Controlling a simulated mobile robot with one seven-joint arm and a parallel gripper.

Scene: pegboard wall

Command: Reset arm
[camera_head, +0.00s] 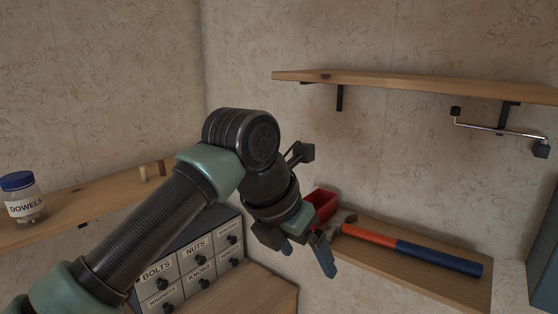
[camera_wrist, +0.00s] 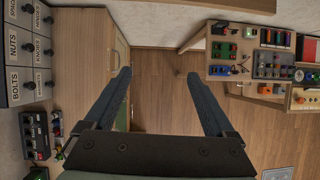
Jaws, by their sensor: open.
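My gripper (camera_head: 307,262) hangs in the middle of the head view, its blue-grey fingers pointing down. It is in front of the small lower shelf and to the right of the labelled drawers. In the wrist view my gripper (camera_wrist: 158,92) shows two fingers spread wide apart, with nothing between them but the wooden floor below. The arm is bent, with its wrist joint raised above the gripper.
A hammer (camera_head: 420,253) and a red bin (camera_head: 322,203) sit on the lower shelf (camera_head: 455,291). A drawer cabinet (camera_head: 186,264) stands left of the gripper. A dowels jar (camera_head: 24,203) is on the left shelf. An upper shelf (camera_head: 420,84) overhangs at right.

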